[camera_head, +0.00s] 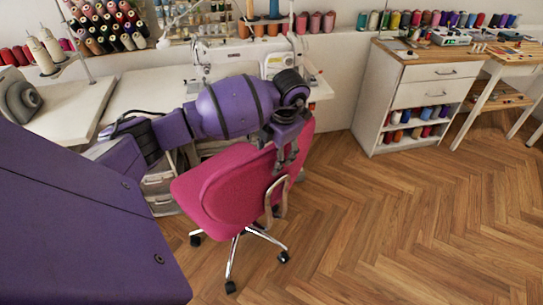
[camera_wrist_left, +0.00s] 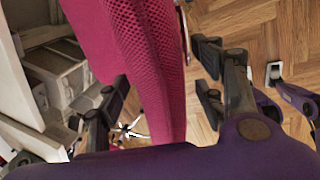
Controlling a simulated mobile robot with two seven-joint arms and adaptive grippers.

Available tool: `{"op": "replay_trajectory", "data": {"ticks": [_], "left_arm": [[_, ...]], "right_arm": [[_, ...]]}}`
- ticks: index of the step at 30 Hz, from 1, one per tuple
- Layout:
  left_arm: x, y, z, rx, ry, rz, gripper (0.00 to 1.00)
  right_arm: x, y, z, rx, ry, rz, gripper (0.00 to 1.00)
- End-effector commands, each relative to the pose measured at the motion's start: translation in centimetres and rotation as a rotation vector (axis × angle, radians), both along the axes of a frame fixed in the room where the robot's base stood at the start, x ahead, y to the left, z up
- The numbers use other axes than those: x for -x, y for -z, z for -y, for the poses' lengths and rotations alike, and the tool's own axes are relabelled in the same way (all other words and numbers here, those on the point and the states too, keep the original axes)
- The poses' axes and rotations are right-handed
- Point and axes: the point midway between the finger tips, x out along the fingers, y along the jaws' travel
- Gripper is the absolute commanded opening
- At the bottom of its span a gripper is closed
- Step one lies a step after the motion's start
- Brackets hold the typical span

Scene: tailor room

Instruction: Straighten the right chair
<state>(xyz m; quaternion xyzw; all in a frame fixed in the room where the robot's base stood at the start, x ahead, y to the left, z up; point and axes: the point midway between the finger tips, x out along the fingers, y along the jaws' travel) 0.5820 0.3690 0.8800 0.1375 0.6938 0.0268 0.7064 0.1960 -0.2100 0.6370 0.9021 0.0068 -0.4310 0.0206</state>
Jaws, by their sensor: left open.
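The pink office chair (camera_head: 222,190) stands in front of the sewing table, turned at an angle, on a chrome base with black casters. My left arm reaches across above it from the left. My left gripper (camera_head: 284,160) points down at the upper right edge of the chair's backrest. In the left wrist view the pink mesh backrest (camera_wrist_left: 150,70) runs between the spread fingers of my left gripper (camera_wrist_left: 165,100), which is open. I cannot tell whether either finger touches it.
A white sewing table (camera_head: 150,90) with machines is behind the chair. A white drawer cabinet (camera_head: 385,100) with thread spools stands to the right, beside a wooden-topped table (camera_head: 510,62). The herringbone wood floor (camera_head: 420,230) is clear at the front right.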

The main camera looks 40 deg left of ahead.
Motion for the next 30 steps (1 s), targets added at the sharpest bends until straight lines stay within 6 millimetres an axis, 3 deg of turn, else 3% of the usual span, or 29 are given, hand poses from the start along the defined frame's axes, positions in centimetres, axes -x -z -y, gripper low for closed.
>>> {"op": "replay_trajectory", "data": {"ticks": [6,14,28,30], "left_arm": [[-0.1,1.8,-0.4,0.001,0.0,0.001,0.62],[-0.1,1.9,-0.4,0.0,0.0,0.002,0.62],[-0.1,1.9,-0.5,-0.001,0.0,0.002,0.02],[-0.1,1.9,-0.5,-0.001,0.0,0.002,0.0]], "right_arm": [[-0.2,-0.1,-0.1,-0.002,0.0,0.005,0.4],[-0.2,-0.2,-0.2,-0.003,0.002,0.006,0.4],[-0.4,-0.2,-0.3,-0.005,0.002,0.009,0.4],[-0.4,-0.2,-0.3,-0.006,0.002,0.009,0.4]]}}
